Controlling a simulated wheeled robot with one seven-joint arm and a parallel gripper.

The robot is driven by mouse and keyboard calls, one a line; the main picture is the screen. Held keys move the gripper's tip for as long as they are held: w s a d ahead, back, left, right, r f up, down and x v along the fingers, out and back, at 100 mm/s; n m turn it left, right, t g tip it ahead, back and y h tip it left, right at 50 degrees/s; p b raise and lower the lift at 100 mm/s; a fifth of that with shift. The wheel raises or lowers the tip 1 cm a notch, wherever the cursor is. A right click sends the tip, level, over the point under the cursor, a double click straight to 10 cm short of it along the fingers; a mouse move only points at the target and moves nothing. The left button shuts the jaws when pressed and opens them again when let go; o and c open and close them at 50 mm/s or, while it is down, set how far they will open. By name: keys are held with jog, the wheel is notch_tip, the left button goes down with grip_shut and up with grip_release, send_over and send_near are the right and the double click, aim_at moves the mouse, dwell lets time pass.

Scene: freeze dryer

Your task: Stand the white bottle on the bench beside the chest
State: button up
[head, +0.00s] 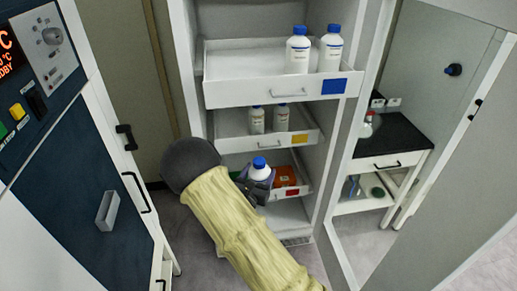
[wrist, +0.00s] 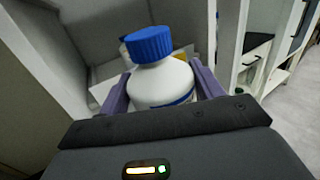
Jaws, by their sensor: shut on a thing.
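The white bottle (head: 259,172) has a blue cap and is upright in my gripper (head: 258,183), in front of the lower drawers of an open tall cabinet. In the wrist view the white bottle (wrist: 162,84) stands between the two purple fingers of my gripper (wrist: 160,80), which are shut on its sides. A bench (head: 390,141) with a black top shows at the right, beyond the cabinet's open door. I cannot tell which thing is the chest.
The cabinet's top drawer (head: 235,93) holds two similar blue-capped bottles; the middle drawer (head: 238,146) holds two smaller ones. The lower drawer (head: 302,190) holds an orange item. The open door (head: 425,120) stands between the cabinet and the right side. A blue-panelled machine (head: 75,185) is at left.

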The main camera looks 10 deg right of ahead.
jog(key=s+d+f+n+y, duration=0.1)
jog(key=s+f+n+y, duration=0.1)
jog(key=f, duration=0.4)
jog(key=s+d+f+n+t+y, duration=0.1)
jog(key=s+d+f+n+y, duration=0.1)
jog(key=s+f+y, duration=0.2)
jog(key=s+d+f+n+t+y, duration=0.1)
jog(key=s+f+y, duration=0.2)
jog(key=f, duration=0.7)
jog(key=shift+s+d+f+n, duration=0.2)
jog(key=shift+f+n, duration=0.05)
jog(key=shift+n, duration=0.15)
jog(key=shift+a, duration=0.1)
